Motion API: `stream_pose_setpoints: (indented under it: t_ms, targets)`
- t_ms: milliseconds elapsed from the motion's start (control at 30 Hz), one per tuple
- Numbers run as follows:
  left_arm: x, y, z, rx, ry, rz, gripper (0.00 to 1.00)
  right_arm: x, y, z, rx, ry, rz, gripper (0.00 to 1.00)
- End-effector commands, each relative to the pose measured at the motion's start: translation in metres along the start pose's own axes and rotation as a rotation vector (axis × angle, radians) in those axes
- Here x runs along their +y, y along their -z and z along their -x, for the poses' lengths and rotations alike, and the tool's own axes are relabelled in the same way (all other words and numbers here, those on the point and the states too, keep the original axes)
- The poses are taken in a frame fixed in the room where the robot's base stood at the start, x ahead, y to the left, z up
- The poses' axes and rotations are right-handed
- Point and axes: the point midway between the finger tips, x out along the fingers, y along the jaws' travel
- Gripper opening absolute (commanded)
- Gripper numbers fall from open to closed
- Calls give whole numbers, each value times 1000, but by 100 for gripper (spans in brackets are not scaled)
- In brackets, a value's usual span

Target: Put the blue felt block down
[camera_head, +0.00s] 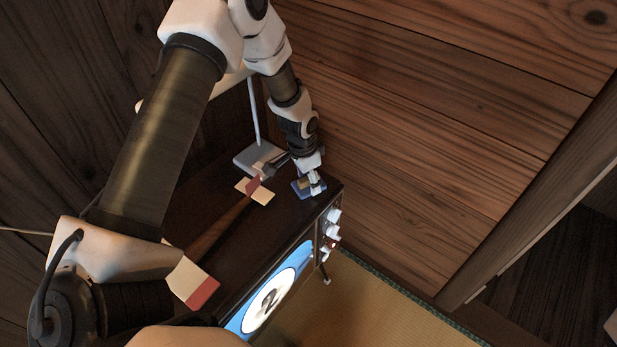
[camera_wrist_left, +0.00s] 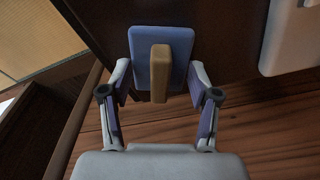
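The blue felt block (camera_head: 308,190) with a tan wooden grip on it lies at the far right corner of the dark television cabinet's top (camera_head: 245,240). In the left wrist view the felt block (camera_wrist_left: 180,48) is flat against the dark surface, its tan grip (camera_wrist_left: 160,72) standing between my fingers. My left gripper (camera_wrist_left: 160,92) is open around the grip, with a gap on both sides. In the head view the left gripper (camera_head: 314,180) is right over the block and partly hides it. My right gripper is not in view.
A grey stand base (camera_head: 257,158) with a thin pole stands just behind the block. A cream and red piece (camera_head: 258,192) lies to its left by a long brown stick (camera_head: 220,228). White knobs (camera_head: 332,215) stick out of the cabinet's front. A plank wall (camera_head: 430,110) is close behind.

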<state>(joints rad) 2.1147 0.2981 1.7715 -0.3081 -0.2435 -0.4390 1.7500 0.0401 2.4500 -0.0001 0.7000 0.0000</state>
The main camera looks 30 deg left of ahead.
Motion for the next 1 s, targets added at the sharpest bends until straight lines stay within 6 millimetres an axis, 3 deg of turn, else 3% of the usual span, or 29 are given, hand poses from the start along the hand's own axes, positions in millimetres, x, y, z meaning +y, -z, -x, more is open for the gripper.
stream_pose_setpoints:
  t_ms: [33,67,467,567,900,1000]
  targets:
    - [0,0,0,0,0,0,79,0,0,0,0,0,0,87]
    - [0,0,0,0,0,0,86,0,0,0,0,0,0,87]
    - [0,1,7,0,0,0,86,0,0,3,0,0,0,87]
    - [0,1,22,3,0,0,86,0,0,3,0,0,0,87]
    - [0,1,105,4,1,1,86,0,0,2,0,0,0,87]
    - [0,0,118,1,0,1,86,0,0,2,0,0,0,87]
